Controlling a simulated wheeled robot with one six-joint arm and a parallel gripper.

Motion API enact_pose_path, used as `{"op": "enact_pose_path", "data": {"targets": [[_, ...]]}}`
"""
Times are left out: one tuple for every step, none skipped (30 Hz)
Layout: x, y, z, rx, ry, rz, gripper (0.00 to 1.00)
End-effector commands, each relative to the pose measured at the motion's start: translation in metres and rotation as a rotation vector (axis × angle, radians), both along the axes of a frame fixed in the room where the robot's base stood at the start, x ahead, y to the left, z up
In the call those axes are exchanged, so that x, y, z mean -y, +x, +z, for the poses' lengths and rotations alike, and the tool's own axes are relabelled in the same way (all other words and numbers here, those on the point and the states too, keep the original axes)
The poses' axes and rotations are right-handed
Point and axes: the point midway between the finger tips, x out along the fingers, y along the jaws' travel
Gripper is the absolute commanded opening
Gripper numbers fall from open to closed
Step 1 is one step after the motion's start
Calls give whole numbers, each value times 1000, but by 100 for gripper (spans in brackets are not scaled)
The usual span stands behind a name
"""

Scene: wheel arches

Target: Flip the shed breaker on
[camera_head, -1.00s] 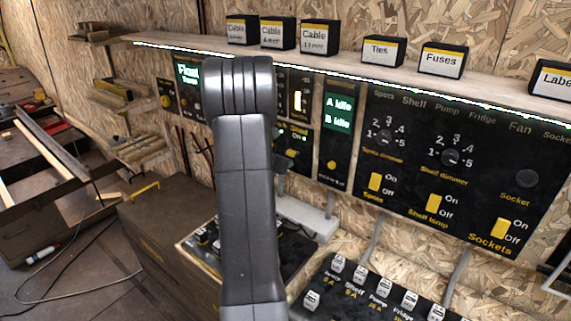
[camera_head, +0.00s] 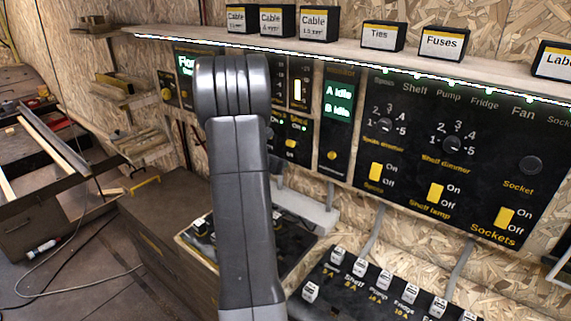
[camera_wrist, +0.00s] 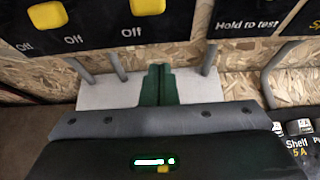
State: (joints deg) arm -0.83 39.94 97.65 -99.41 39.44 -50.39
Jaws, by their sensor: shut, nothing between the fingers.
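No breaker labelled shed can be read in either view. A dark breaker panel (camera_head: 330,296) with several white toggles stands low at the right in the head view; its readable labels include Shelf and Pump. Part of it shows at the right edge of the wrist view (camera_wrist: 296,158). A second low panel (camera_head: 192,246) with toggles is largely hidden behind my arm. My gripper (camera_wrist: 158,72) is shut and empty in the wrist view, its green fingers together in front of a pale grey ledge. The head view does not show the gripper.
A wall panel (camera_head: 440,185) with dimmers and yellow switches runs above, under a lit shelf (camera_head: 350,62) of labelled boxes. Grey conduits (camera_head: 374,232) run down the chipboard wall. A brown cabinet (camera_head: 150,222) stands at the left, with floor beyond it.

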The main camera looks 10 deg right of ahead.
Motion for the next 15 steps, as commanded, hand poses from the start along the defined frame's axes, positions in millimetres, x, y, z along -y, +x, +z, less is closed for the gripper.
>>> {"op": "enact_pose_path", "data": {"targets": [[-7, -5, 15, 9, -1, 5, 0], [-10, -9, 19, 9, 0, 3, 0], [-15, -13, 26, 9, -1, 5, 0], [-18, -16, 31, 9, -1, 5, 0], [-21, -19, 34, 9, 1, 4, 0], [-26, -23, 40, 8, -1, 5, 0], [-28, -26, 44, 8, -1, 3, 0], [-31, -29, 48, 8, 0, 4, 0], [-34, -32, 52, 7, 0, 4, 0], [-36, -34, 55, 7, 0, 4, 0], [-38, -36, 58, 8, 0, 4, 0], [-40, -39, 61, 7, -1, 2, 0], [-42, -40, 63, 6, -1, 2, 0], [-43, -41, 65, 6, -1, 2, 0], [-44, -43, 66, 6, -1, 2, 0]]}}
